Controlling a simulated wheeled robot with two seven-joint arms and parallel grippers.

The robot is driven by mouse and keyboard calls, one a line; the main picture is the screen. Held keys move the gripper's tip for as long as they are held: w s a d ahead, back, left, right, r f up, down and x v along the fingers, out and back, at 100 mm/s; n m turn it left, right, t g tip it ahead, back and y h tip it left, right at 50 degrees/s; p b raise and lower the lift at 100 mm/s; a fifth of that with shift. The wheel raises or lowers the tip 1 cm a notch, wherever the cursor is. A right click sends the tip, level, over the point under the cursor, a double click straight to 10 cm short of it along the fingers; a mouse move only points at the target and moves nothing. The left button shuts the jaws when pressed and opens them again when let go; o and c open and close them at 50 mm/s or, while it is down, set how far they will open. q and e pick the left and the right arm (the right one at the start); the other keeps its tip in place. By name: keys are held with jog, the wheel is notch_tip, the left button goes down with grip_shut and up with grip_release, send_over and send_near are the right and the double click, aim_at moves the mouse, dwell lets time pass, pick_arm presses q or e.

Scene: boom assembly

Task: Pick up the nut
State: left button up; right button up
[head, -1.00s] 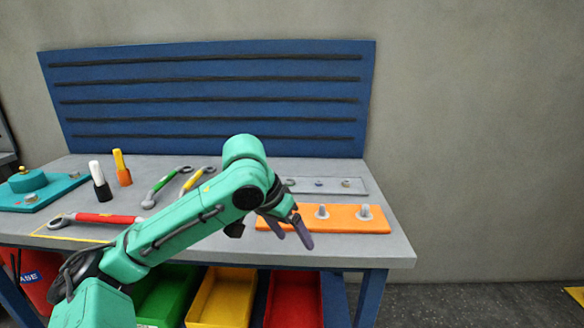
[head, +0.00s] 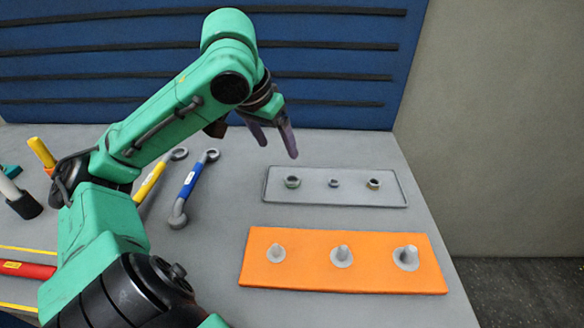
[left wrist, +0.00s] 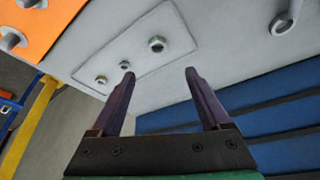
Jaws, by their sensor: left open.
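Three nuts stand in a row on a flat grey tray (head: 315,198): a left nut (head: 292,182), a smaller middle nut (head: 334,183) and a right nut (head: 373,184). My left gripper (head: 279,146) is open and empty, above the table behind and left of the left nut. In the left wrist view the open fingers (left wrist: 160,72) point toward the tray. The largest-looking nut (left wrist: 157,44) lies just beyond the gap between the fingertips; the other two nuts (left wrist: 124,65) (left wrist: 101,80) are to its left. My right gripper is not in view.
An orange board (head: 310,286) with three upright bolts lies in front of the tray. A blue-handled wrench (head: 191,182) and a yellow-handled wrench (head: 152,180) lie to the left. A blue slotted panel (head: 340,90) rises behind the table.

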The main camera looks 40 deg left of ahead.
aim_at(290, 176)
pick_arm(q)
jog(key=x, duration=0.6)
jog(key=b+x, duration=0.1)
jog(key=x, duration=0.6)
jog(key=shift+s+d+f, duration=0.1)
jog(key=shift+s+d, duration=0.1)
jog(key=shift+s, duration=0.05)
grip_shut()
